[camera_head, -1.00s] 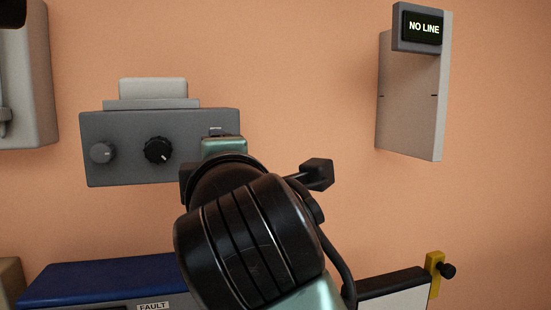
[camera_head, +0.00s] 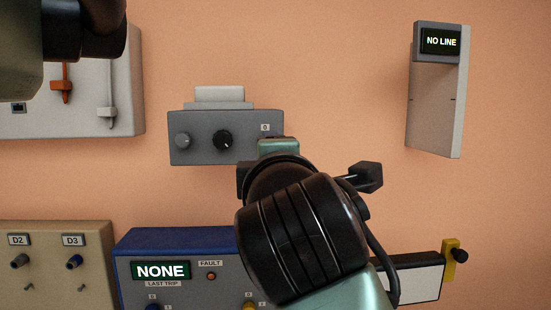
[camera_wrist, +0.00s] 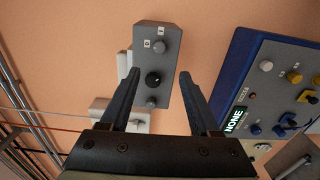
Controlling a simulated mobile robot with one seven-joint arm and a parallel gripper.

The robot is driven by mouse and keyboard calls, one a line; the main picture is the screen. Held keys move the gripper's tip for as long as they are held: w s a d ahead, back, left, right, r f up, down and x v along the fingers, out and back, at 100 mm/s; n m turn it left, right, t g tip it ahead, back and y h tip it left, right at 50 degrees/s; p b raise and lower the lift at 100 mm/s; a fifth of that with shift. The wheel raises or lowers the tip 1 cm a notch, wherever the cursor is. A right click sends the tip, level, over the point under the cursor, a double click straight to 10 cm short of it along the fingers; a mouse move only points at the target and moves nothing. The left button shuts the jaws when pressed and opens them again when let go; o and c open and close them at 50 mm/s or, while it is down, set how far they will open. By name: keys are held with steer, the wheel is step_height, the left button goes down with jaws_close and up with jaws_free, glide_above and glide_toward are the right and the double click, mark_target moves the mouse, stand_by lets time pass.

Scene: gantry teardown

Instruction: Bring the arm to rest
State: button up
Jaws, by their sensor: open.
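My gripper (camera_wrist: 160,92) shows in the wrist view with its two dark fingers spread apart and nothing between the tips. Beyond the fingers is a grey wall box (camera_wrist: 163,50) with a black knob and two grey knobs. The same grey box (camera_head: 200,152) shows in the head view, with a pale block on top; my arm's wrist covers its right end. My arm rises from the lower right of the head view, and the gripper fingers are hidden there. Whether the fingers touch the box cannot be told.
A blue panel (camera_head: 131,240) reading NONE stands below the grey box. A beige panel (camera_head: 100,285) with D2 and D3 knobs is at lower left. A pale slider panel (camera_head: 128,95) hangs upper left. A NO LINE display (camera_head: 441,41) hangs upper right. Bare wall lies between.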

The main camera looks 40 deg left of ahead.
steer(key=shift+d+r, duration=0.1)
steer(key=shift+d, duration=0.05)
steer(key=s+d+r+m+t+h, duration=0.2)
steer(key=d+m+t+h, duration=0.2)
steer(key=d+m, duration=0.5)
steer(key=s+d+r+m+t+h, duration=0.1)
steer(key=d+r+m+t+h, duration=0.2)
steer(key=d+m, duration=0.6)
steer(key=s+d+r+m+t+h, duration=0.2)
steer(key=d+m+t+h, duration=0.4)
steer(key=d, duration=0.8)
steer(key=r+m+t, duration=0.1)
steer(key=m+t, duration=0.1)
steer(key=m, duration=0.1)
steer(key=shift+s+r+m+t+h, duration=0.2)
steer(key=shift+s+m+t+h, duration=0.1)
steer(key=shift+m+t+h, duration=0.1)
steer(key=shift+d, duration=0.1)
